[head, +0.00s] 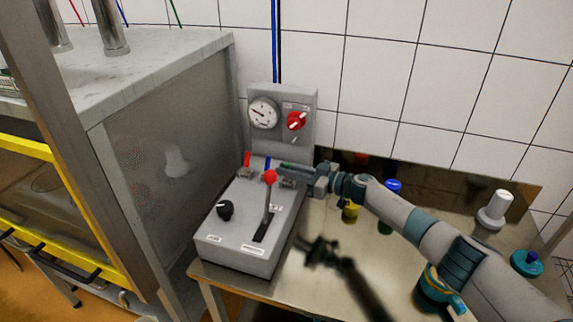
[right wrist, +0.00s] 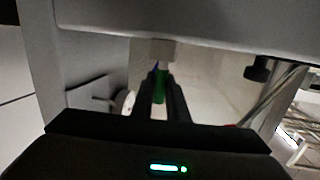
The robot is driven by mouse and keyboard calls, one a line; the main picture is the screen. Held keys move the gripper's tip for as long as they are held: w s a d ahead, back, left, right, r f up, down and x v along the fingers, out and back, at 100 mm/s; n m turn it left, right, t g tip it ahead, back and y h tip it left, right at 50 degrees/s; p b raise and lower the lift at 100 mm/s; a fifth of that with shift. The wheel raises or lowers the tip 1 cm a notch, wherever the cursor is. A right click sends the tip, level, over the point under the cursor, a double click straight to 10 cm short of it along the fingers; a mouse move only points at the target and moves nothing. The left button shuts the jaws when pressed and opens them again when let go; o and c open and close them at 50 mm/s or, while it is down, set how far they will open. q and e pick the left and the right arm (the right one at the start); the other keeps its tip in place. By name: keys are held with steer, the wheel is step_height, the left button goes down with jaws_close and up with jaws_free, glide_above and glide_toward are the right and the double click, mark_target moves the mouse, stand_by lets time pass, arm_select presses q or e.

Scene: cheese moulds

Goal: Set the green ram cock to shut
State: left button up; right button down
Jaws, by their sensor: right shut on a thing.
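In the head view, my right gripper (head: 284,166) reaches in from the right, at the back of the grey control box (head: 235,252). In the right wrist view its two dark fingers (right wrist: 161,90) are shut on the green ram cock handle (right wrist: 160,87), which shows as a green strip between them. In the head view the gripper mostly hides the green cock, so I cannot tell its angle. A red cock handle (head: 247,159) stands upright to the left, with a blue one (head: 267,162) between. My left gripper is not in view.
A lever with a red ball (head: 270,177) stands just in front of my right gripper. Behind is a panel with a gauge (head: 263,113) and red knob (head: 296,121). A black knob (head: 225,210) is at the box's left. Bottles stand right on the steel table (head: 385,262).

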steer(key=shift+w+d+r+m, duration=0.15)
steer(key=shift+w+m, duration=0.3)
steer(key=shift+m, duration=0.35)
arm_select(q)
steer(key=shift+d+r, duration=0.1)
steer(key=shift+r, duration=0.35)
arm_select(e)
steer(key=shift+w+d+f+m+g, duration=0.1)
steer(key=shift+w+f+m+g, duration=0.15)
steer(key=shift+m, duration=0.35)
steer(key=shift+w+d+f+m+g, duration=0.1)
steer(key=shift+w+m+g, duration=0.2)
steer(key=shift+m, duration=0.3)
steer(key=c, duration=1.7)
jaws_free()
steer(key=shift+c, duration=0.2)
steer(key=shift+s+d, duration=0.1)
steer(key=shift+d, duration=0.05)
steer(key=shift+s+d, duration=0.2)
steer(key=shift+d, duration=0.3)
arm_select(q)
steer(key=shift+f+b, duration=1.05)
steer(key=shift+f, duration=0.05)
arm_select(e)
steer(key=v, duration=1.6)
steer(key=shift+r, duration=0.15)
